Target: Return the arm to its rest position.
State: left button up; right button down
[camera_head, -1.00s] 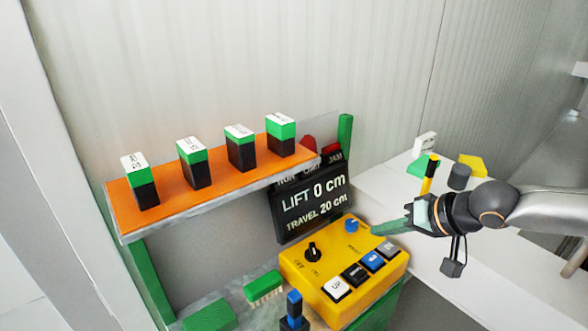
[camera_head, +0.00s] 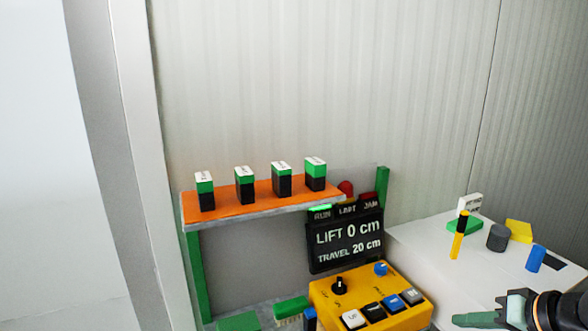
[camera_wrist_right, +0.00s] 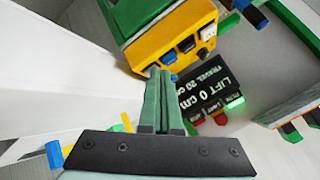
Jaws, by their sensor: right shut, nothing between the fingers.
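My right gripper (camera_head: 478,320) shows at the lower right of the head view, pointing left, to the right of the yellow control box (camera_head: 350,293). In the right wrist view its two green fingers (camera_wrist_right: 157,100) lie together with nothing between them. They point toward the yellow control box (camera_wrist_right: 170,40) and appear clear of it. The arm behind the gripper is mostly cut off by the picture edge. My left gripper is not in view.
A black display (camera_head: 345,240) reads LIFT 0 cm, TRAVEL 20 cm, with a green RUN lamp lit. An orange shelf (camera_head: 225,210) bears several green-and-black blocks. A white table (camera_head: 430,240) at right holds a yellow-and-black stick (camera_head: 458,236), a grey cylinder (camera_head: 498,238) and a blue cylinder (camera_head: 536,258).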

jog(key=s+d+f+n+t+h, duration=0.15)
jog(key=s+f, duration=0.35)
jog(key=f, duration=0.6)
jog(key=s+d+f+n, duration=0.1)
jog(key=s+d+f, duration=0.25)
jog(key=f, duration=0.75)
jog(key=s+a+f+n, duration=0.1)
jog(key=s+a+f, duration=0.4)
jog(key=a, duration=0.4)
jog(key=s+a+f+n, duration=0.2)
jog(key=s+a+f, duration=0.3)
jog(key=a, duration=0.4)
jog(key=shift+f, duration=0.3)
jog(key=c, duration=1.5)
grip_release()
jog(key=shift+h, duration=0.25)
